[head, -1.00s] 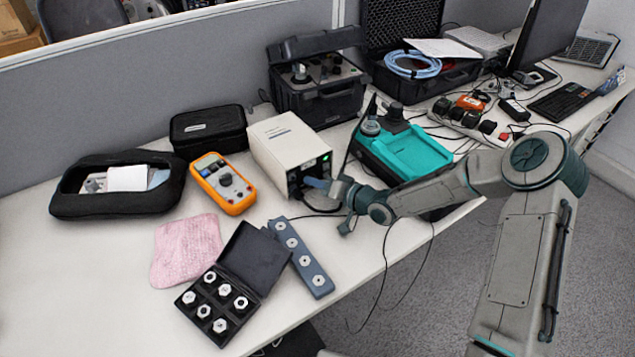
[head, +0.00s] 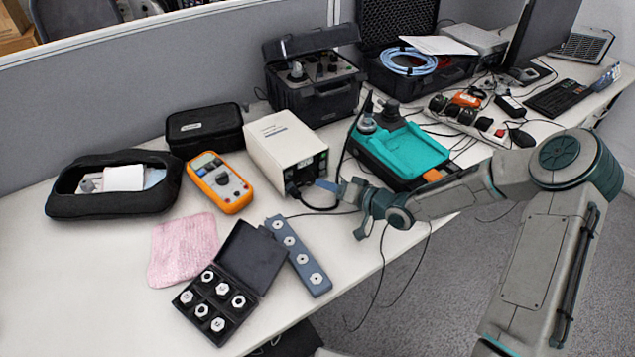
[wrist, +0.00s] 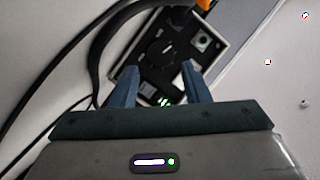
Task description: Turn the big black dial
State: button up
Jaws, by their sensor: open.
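The big black dial (wrist: 160,46) is on the dark front panel of a white box, which shows ahead of my fingers in the wrist view. In the head view the white box (head: 284,142) stands mid-table, and its panel faces my gripper (head: 328,186). The dial itself is hard to make out there. My gripper is open and empty. In the wrist view its two blue fingers (wrist: 158,82) point at the panel, one on each side of the dial's lower area, and look apart from it.
A teal device (head: 405,150) stands close behind my gripper. A black cable (wrist: 92,50) runs beside the panel. An orange multimeter (head: 220,182), a blue-grey strip with nuts (head: 312,275) and an open black case (head: 250,255) lie nearby. The table's front edge is below my arm.

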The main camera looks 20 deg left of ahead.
jog(key=v, duration=0.8)
jog(key=shift+d, duration=0.25)
